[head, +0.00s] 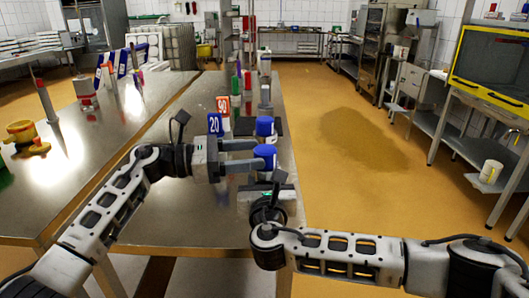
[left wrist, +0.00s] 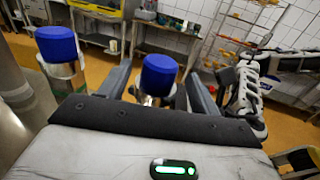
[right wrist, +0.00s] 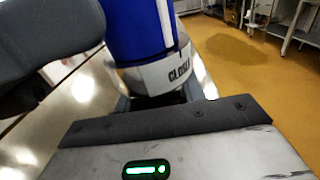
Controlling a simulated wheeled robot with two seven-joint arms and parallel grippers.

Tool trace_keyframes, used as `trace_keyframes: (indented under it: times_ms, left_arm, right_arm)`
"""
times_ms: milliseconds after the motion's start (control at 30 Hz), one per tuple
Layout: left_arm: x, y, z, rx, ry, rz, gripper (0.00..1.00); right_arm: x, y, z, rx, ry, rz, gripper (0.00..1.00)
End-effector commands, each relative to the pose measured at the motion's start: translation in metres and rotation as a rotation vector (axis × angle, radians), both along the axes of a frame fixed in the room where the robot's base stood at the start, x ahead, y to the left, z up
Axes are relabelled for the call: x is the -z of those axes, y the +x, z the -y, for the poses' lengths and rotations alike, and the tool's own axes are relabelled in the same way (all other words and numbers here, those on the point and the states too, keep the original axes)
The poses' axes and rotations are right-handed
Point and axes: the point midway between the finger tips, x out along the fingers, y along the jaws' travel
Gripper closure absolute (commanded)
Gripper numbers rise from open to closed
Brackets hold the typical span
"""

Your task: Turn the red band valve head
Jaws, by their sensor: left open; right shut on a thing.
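Two blue valve heads stand on metal bodies at the table's right edge, a nearer one (head: 265,152) and a farther one (head: 264,126). I see no red band on either. My left gripper (head: 258,155) is open, coming from the left, with the nearer blue head (left wrist: 160,74) between its fingers; contact cannot be told. The other blue head (left wrist: 57,44) is left of the fingers in the left wrist view. My right gripper (right wrist: 157,98) is shut on the metal valve body (right wrist: 150,78), below the blue head with a white stripe.
A blue "20" sign (head: 215,124) and an orange "50" sign (head: 223,105) stand left of the valves on the steel table (head: 180,205). Green and red items stand farther back. A yellow valve-like part (head: 22,137) is on the left table.

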Motion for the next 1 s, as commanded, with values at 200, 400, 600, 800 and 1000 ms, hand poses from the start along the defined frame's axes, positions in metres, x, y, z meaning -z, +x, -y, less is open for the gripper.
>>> trace_keyframes:
  times_ms: [200, 400, 600, 800, 1000]
  left_arm:
    - [0.001, -0.009, -0.046, -0.002, 0.002, 0.000, 0.37]
    - [0.001, -0.014, -0.070, 0.000, 0.001, 0.000, 0.37]
    - [0.000, -0.015, -0.075, 0.002, 0.001, 0.001, 0.37]
    - [0.000, -0.015, -0.075, 0.002, 0.001, 0.001, 0.37]
    - [0.000, -0.015, -0.074, 0.002, 0.001, 0.000, 0.37]
  right_arm:
    - [0.000, 0.000, 0.000, 0.001, 0.000, -0.001, 0.96]
    - [0.000, 0.000, 0.000, 0.001, 0.000, -0.001, 0.96]
    - [0.000, 0.000, 0.000, 0.001, 0.000, 0.000, 0.96]
    - [0.000, 0.000, 0.000, 0.001, 0.000, 0.000, 0.96]
    - [0.000, 0.000, 0.000, 0.001, 0.000, 0.000, 0.35]
